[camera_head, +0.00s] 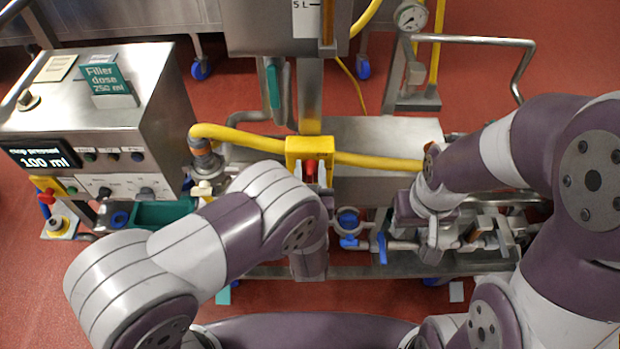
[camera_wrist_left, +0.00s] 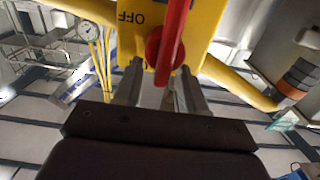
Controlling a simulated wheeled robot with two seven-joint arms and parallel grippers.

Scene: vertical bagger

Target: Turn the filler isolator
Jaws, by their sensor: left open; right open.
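The filler isolator is a yellow box (camera_head: 294,148) with a red handle (camera_head: 311,172), standing mid-scene in the head view. In the left wrist view the yellow box (camera_wrist_left: 206,22) fills the top centre, with the word OFF upside down on it. In the head view my left arm hides most of that gripper. My right gripper (camera_head: 432,232) is open near the pipework at right, its fingers hard to make out.
Yellow cable conduits (camera_head: 375,161) run out from both sides of the isolator. A control box (camera_head: 100,115) with a display reading 100 ml stands at left. Blue-handled valves (camera_head: 382,248) sit low in the middle. A steel handrail (camera_head: 522,65) and gauge (camera_head: 410,17) are at upper right.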

